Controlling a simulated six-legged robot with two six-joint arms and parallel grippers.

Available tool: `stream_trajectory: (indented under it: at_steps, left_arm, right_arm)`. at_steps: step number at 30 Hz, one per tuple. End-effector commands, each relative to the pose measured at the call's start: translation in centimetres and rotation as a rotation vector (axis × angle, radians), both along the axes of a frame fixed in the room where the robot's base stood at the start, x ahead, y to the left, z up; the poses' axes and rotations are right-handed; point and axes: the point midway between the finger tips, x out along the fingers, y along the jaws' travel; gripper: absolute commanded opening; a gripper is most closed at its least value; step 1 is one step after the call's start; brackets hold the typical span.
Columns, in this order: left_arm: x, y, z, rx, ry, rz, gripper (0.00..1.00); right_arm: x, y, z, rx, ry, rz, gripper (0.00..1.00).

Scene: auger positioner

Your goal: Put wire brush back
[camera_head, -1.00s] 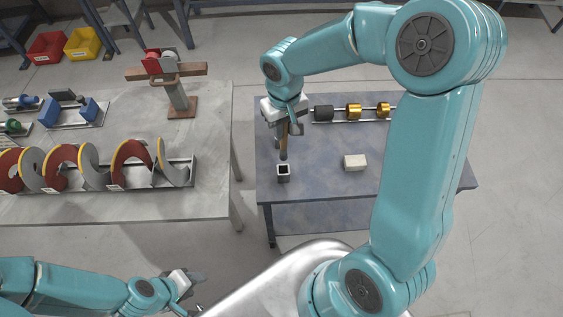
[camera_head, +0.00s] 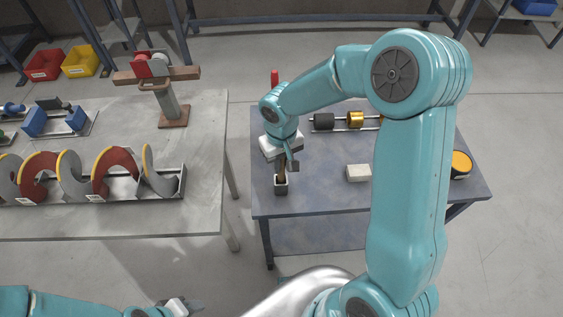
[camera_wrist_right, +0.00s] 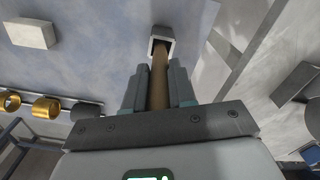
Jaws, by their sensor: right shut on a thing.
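The wire brush (camera_head: 282,173) is a brown stick held upright by my right gripper (camera_head: 288,163). In the right wrist view the brush (camera_wrist_right: 159,80) runs between the two fingers of the right gripper (camera_wrist_right: 159,88), which are shut on it. Its far end is at the mouth of a small square holder (camera_head: 281,188) near the front left of the blue-grey table. In the wrist view the end goes into the opening of the holder (camera_wrist_right: 162,36); how deep is hidden. My left gripper (camera_head: 178,307) is at the bottom edge, partly cut off.
A white block (camera_head: 358,173) lies right of the holder on the blue-grey table (camera_head: 320,199). Black and gold rollers (camera_head: 355,120) sit on a rail at the back. A yellow-topped can (camera_head: 460,163) stands at the right. An auger (camera_head: 90,175) lies on the left table.

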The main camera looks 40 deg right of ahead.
Motion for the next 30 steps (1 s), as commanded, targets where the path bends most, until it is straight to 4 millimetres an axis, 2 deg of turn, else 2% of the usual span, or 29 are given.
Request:
stream_trajectory:
  at_steps: [4,5,7,15,20,30]
  left_arm:
    - [0.0,0.0,-0.6,0.000,0.000,0.000,0.47]
    - [0.0,0.0,-0.6,0.000,0.000,0.000,0.47]
    - [0.0,0.0,-0.4,0.000,0.000,0.000,0.47]
    - [0.0,0.0,-0.4,0.000,0.000,0.000,0.47]
    - [0.0,0.0,0.1,0.000,0.000,0.000,0.47]
    - [0.0,0.0,0.3,0.000,0.000,0.000,0.47]
  right_arm:
    - [0.0,0.0,-0.5,0.000,0.000,0.001,0.00]
    - [0.0,0.0,-0.5,0.000,0.000,0.001,0.27]
    - [0.0,0.0,-0.4,0.000,0.000,0.001,0.50]
    - [0.0,0.0,-0.3,0.000,0.001,0.001,0.50]
    - [0.1,0.0,0.8,-0.001,-0.003,0.001,0.50]
    - [0.1,0.0,8.5,-0.001,-0.005,0.002,0.50]
